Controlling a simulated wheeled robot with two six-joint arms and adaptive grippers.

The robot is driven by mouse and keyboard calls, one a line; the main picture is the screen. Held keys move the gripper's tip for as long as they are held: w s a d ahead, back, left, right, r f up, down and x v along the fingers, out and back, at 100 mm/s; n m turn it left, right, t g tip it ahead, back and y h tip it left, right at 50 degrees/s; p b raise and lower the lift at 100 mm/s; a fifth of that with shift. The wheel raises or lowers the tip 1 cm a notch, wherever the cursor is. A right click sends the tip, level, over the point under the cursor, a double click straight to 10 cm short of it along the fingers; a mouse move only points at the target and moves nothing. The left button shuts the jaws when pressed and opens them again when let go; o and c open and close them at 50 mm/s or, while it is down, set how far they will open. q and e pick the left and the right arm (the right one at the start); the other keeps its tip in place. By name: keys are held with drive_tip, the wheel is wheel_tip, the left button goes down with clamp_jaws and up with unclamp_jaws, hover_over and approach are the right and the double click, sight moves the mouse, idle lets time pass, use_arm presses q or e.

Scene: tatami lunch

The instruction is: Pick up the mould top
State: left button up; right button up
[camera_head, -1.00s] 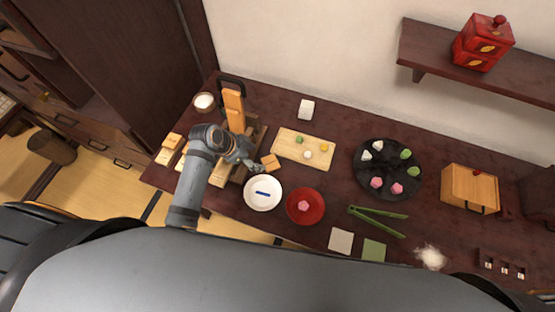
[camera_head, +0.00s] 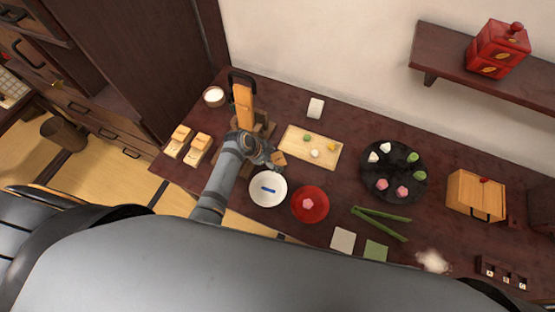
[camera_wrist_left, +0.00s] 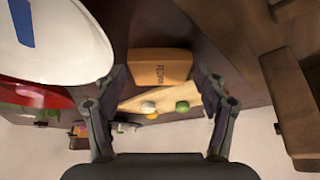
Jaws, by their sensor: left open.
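In the left wrist view the mould top (camera_wrist_left: 160,68) shows ahead, between the two fingers. My left gripper (camera_head: 274,164) is close beside it in the head view and partly covers it. In the left wrist view the left gripper (camera_wrist_left: 162,80) is open, with one finger toward each end of the block. Whether the fingers touch it cannot be told. My right gripper is not in view.
A white plate (camera_head: 268,202) with a blue mark and a red bowl (camera_head: 310,218) lie just in front. The cutting board (camera_head: 296,152) with small sweets is to the right. The wooden press (camera_head: 243,98) stands behind the arm. A black round tray (camera_head: 394,172) is farther right.

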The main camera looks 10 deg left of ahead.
use_arm(q)
drive_tip(key=shift+a, duration=0.1)
drive_tip(key=c, duration=0.8)
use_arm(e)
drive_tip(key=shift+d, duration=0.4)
use_arm(q)
drive_tip(key=shift+r, duration=0.15)
